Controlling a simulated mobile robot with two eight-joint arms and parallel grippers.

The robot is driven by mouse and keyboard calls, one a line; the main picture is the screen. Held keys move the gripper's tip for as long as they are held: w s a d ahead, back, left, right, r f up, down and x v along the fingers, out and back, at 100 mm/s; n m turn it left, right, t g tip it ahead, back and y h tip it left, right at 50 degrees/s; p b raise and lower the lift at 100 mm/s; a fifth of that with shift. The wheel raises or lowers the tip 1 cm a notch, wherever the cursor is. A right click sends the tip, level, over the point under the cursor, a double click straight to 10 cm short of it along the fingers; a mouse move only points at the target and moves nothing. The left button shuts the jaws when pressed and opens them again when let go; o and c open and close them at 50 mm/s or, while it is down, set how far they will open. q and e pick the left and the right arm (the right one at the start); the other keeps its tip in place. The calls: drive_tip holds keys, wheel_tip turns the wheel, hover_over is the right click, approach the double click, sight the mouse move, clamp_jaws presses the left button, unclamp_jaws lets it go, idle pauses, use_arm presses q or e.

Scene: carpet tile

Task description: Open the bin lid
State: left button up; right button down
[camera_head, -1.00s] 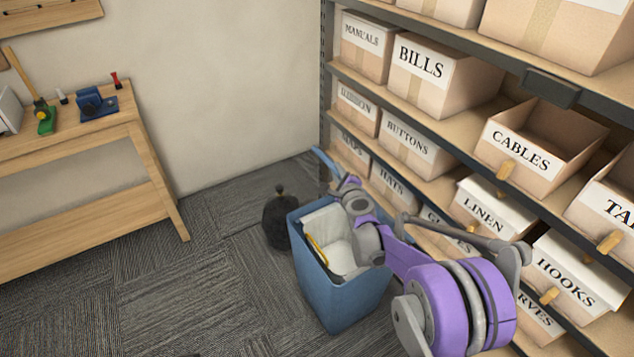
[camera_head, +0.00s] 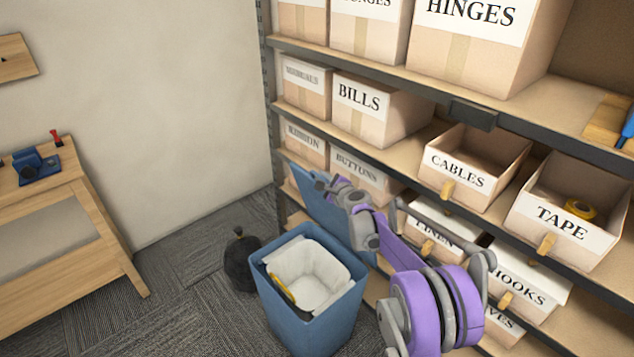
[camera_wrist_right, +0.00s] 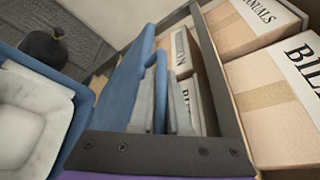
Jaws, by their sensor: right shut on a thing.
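The blue bin (camera_head: 312,322) stands on the carpet beside the shelf, its mouth uncovered. A white liner (camera_head: 308,275) and something yellow show inside. The blue lid (camera_head: 318,205) is raised behind the bin, tilted up next to the shelf front. My right gripper (camera_head: 328,184) is at the lid's upper edge, shut on it. In the right wrist view the lid (camera_wrist_right: 122,82) reaches up to the gripper's fingers (camera_wrist_right: 160,100), and the bin's rim (camera_wrist_right: 82,120) is at the left. My arm hides part of the lid. My left gripper is not in view.
Shelves with labelled boxes, such as the BILLS box (camera_head: 375,108), stand close behind and right of the lid. A black bag (camera_head: 240,262) sits left of the bin. A wooden workbench (camera_head: 75,225) is at the far left, with open carpet between.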

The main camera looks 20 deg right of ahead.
drive_tip(key=shift+d, duration=0.1)
drive_tip(key=c, duration=0.9)
unclamp_jaws()
drive_tip(key=shift+s, duration=0.1)
drive_tip(key=shift+s, duration=0.5)
drive_tip(key=v, duration=0.9)
drive_tip(key=shift+s+r, duration=0.3)
